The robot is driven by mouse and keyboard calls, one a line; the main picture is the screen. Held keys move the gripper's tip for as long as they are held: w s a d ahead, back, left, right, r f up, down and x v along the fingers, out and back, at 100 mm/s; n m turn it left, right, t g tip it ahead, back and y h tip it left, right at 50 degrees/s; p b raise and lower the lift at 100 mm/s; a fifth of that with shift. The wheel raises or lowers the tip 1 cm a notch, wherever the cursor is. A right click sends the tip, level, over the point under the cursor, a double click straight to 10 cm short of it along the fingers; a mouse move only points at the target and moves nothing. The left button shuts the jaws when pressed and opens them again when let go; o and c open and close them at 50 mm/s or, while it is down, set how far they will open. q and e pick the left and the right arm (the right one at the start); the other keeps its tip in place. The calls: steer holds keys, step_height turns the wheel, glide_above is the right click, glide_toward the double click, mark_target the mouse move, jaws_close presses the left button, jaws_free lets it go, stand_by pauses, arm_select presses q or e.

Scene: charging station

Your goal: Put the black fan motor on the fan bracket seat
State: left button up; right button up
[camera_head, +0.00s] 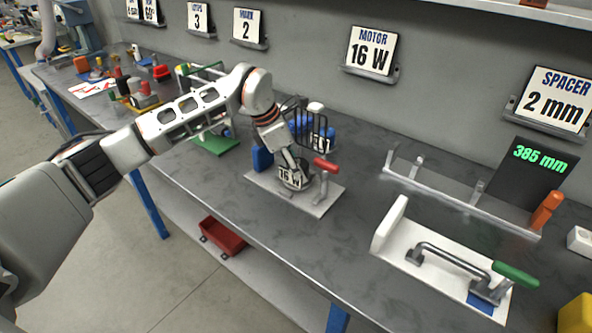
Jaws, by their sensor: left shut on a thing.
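My left arm reaches in from the left and its gripper (291,166) points down over the bench. The motor is low over a light metal base plate (316,208), which looks like the fan bracket seat. A clamp with a red handle (326,165) stands just right of the motor. The gripper hides part of the motor, and I cannot tell whether the motor touches the seat. My right gripper is not in view.
A blue block (262,158) is left of the motor. Behind it are a black wire cage (296,112) and a blue holder (327,136). A white fixture with a green-handled clamp (515,274) is at right. Bare bench lies between it and the base plate.

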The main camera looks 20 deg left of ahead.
arm_select(q)
steer(key=shift+f, duration=0.55)
steer(key=shift+r, duration=0.1)
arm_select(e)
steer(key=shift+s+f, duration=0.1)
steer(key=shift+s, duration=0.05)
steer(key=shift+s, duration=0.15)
arm_select(q)
steer(key=o, duration=1.3)
steer(key=shift+f, duration=0.2)
steer(key=shift+r, duration=0.25)
steer(key=p+v, duration=0.1)
steer(key=v, duration=1)
steer(key=shift+a+r, duration=0.25)
steer(key=shift+r, duration=0.1)
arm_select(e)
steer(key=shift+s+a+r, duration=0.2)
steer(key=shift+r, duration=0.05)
